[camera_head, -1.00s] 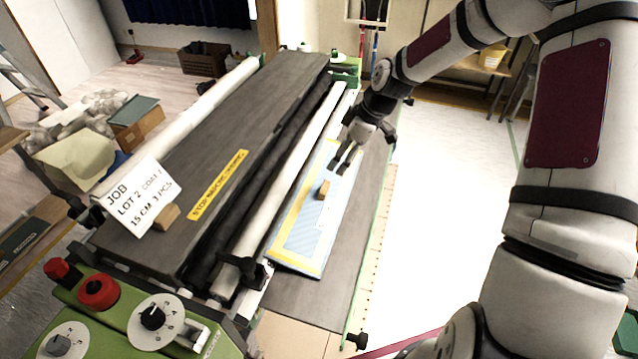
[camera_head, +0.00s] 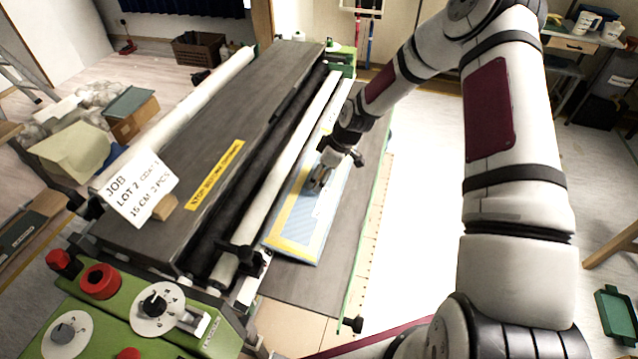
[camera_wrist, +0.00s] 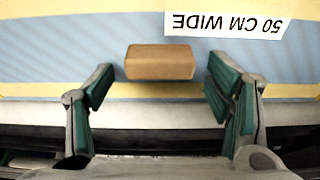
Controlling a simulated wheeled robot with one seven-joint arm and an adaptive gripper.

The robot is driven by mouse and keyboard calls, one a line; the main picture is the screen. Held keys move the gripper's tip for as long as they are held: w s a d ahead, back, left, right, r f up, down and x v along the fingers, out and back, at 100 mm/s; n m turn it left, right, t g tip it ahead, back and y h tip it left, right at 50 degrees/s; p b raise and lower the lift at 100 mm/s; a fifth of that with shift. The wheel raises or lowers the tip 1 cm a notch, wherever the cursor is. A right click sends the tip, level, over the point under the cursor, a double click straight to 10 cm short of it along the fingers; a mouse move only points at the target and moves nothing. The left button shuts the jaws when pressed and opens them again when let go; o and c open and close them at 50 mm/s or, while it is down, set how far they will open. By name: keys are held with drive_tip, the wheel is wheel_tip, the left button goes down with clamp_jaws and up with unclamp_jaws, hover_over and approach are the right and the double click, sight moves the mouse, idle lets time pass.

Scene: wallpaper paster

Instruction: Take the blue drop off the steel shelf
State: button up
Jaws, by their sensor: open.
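The blue drop (camera_head: 306,228) is a flat pale blue sheet with yellow bands, lying on the grey steel shelf (camera_head: 300,291) beside the rollers. In the wrist view the drop (camera_wrist: 60,52) fills the upper part, with a white label (camera_wrist: 222,24) reading "50 CM WIDE". A small brown block (camera_wrist: 160,62) lies on the drop. My gripper (camera_head: 317,184) is low over the drop, mostly hiding the block in the head view. In the wrist view my gripper (camera_wrist: 160,85) is open, one finger on each side of the block, with gaps between.
White rollers (camera_head: 262,205) run along the left of the shelf. A dark cover with a yellow strip (camera_head: 216,175) and a job card (camera_head: 137,188) lies further left. Green controls (camera_head: 120,310) stand at the front left. Bare shelf shows right of the drop.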

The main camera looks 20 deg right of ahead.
drive_tip(key=shift+w+a+f, duration=0.15)
drive_tip(key=shift+f, duration=0.25)
drive_tip(key=c, duration=1.4)
drive_tip(key=shift+o, duration=0.2)
